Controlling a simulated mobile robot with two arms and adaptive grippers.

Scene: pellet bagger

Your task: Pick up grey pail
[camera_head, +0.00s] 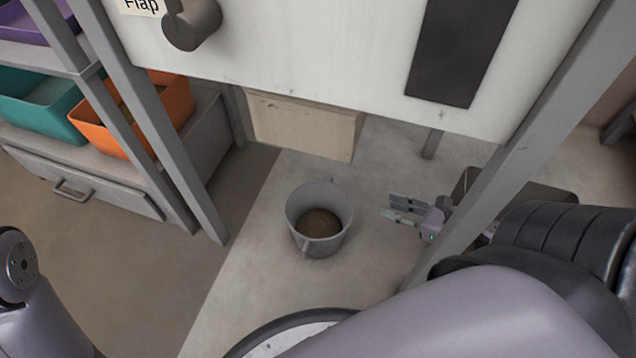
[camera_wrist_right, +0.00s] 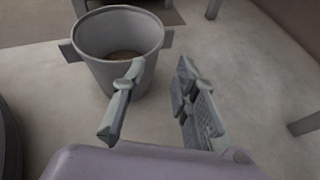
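The grey pail (camera_head: 334,245) stands upright on the floor beneath the machine, with brown material at its bottom. It has small side lugs, and one faces the front in the head view. In the right wrist view the pail (camera_wrist_right: 119,66) stands just beyond the fingers, toward the left. My right gripper (camera_head: 392,208) is to the right of the pail, low down, with its fingers pointing toward it. In the right wrist view its fingers (camera_wrist_right: 157,103) are apart with nothing between them. There is a gap between the gripper and the pail in the head view. My left gripper does not show.
The machine's white panel (camera_head: 350,80) hangs above, with a pale chute (camera_head: 300,128) over the pail. Grey posts (camera_head: 500,180) stand on both sides. A shelf at left holds an orange bin (camera_head: 97,132) and a teal bin (camera_head: 40,118). The floor around the pail is clear.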

